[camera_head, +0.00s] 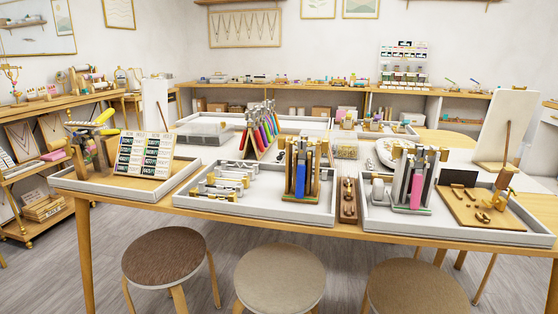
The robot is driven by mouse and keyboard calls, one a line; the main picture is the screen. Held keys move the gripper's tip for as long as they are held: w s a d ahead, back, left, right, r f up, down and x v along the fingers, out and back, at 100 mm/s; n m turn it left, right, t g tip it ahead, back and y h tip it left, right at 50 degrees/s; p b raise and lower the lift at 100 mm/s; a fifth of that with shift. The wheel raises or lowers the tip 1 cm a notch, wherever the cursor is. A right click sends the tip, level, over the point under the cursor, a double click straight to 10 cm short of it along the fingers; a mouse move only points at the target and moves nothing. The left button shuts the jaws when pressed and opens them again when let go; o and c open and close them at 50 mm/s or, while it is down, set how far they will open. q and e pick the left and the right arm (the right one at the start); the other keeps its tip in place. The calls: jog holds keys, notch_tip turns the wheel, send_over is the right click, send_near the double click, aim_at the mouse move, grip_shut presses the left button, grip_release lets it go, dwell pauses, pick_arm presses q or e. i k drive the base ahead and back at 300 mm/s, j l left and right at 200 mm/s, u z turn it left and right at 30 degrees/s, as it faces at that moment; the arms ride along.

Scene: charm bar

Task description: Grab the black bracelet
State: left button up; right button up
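I cannot make out a black bracelet for certain; the small items on the table are too small to tell apart. The long wooden table (150,197) holds several shallow white trays with jewellery tools and stands. The middle tray (262,211) holds silver and gold pieces and a rack of upright tools with a blue handle (301,181). The right tray (455,234) holds a similar rack with a pink handle (417,187) and a tan board (484,212) with small brown pieces and a dark panel. Neither gripper is in view.
Three round stools, brown (164,255), beige (279,277) and tan (416,287), stand along the table's near side. A left tray (73,178) holds a card stand (144,155) and yellow-handled tools. Shelving lines the left and back walls. Grey floor shows at the lower left.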

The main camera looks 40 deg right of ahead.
aim_at(280, 159)
jog(key=z, duration=0.35)
jog(key=i+j+z, duration=0.7)
jog(key=z, duration=0.2)
